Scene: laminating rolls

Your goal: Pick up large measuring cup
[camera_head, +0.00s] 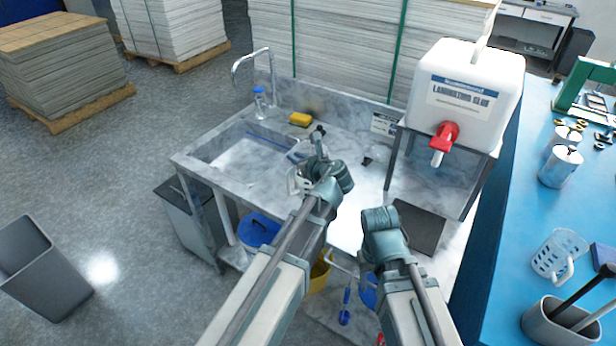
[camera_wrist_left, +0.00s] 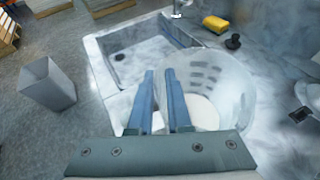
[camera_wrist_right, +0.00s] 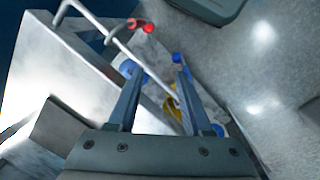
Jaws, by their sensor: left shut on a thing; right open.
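A large clear measuring cup (camera_wrist_left: 222,85) with grey marks on its wall fills the right middle of the left wrist view. My left gripper (camera_wrist_left: 158,75) is shut on the near left side of this cup; whether it grips the wall or handle is unclear. In the head view the cup (camera_head: 296,182) is mostly hidden by my left gripper (camera_head: 318,148), over the marble counter beside the sink. My right gripper (camera_wrist_right: 157,62) is open and empty, pointing down in front of the counter. Another clear measuring cup (camera_head: 556,257) with a handle stands on the blue table at right.
The marble sink (camera_head: 238,150) is left of the cup, with a yellow sponge (camera_head: 300,119) behind. A white glue tank (camera_head: 468,85) with a red tap stands at right on a stand. Below the counter are a blue-lidded bucket (camera_head: 258,228) and a yellow bucket (camera_head: 319,275).

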